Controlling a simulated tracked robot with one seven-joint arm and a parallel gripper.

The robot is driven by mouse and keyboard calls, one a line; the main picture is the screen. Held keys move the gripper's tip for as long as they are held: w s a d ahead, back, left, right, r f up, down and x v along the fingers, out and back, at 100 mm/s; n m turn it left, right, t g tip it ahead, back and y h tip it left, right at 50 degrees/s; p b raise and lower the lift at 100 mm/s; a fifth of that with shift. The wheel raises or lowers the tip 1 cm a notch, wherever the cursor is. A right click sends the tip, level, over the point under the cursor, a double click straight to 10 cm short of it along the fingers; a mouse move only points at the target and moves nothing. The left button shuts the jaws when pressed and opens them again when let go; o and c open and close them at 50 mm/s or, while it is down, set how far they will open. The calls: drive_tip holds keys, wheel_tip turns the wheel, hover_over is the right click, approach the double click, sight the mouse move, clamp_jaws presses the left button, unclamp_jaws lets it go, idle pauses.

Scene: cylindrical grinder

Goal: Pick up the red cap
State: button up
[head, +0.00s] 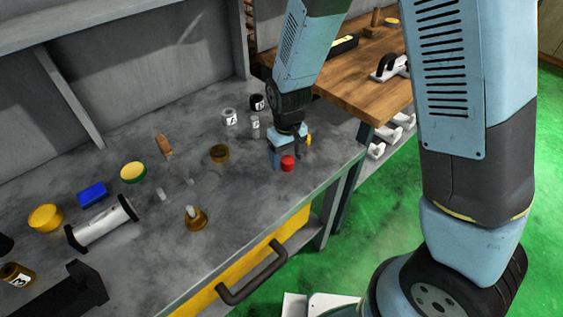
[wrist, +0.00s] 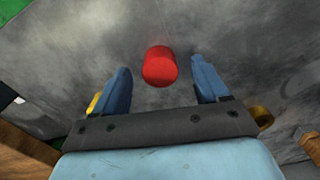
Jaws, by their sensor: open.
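The red cap (head: 288,163) stands on the grey bench near its right front edge. It also shows in the wrist view (wrist: 160,67), between and just beyond the tips of the two blue fingers. My gripper (head: 287,159) is low over the bench, close to the cap, with its fingers spread. In the wrist view my gripper (wrist: 163,75) has clear gaps on both sides of the cap and does not touch it. In the head view the arm partly hides the area behind the cap.
Several small jars, including a white-labelled one (head: 230,118), stand behind the gripper. A brown jar (head: 219,154) stands to its left. A blue block (head: 92,194), a yellow cap (head: 45,218) and a white cylinder (head: 102,222) lie further left. A wooden table (head: 345,80) adjoins at the back right.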

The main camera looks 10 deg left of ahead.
drive_tip(key=c, duration=1.1)
drive_tip(key=shift+r, duration=0.15)
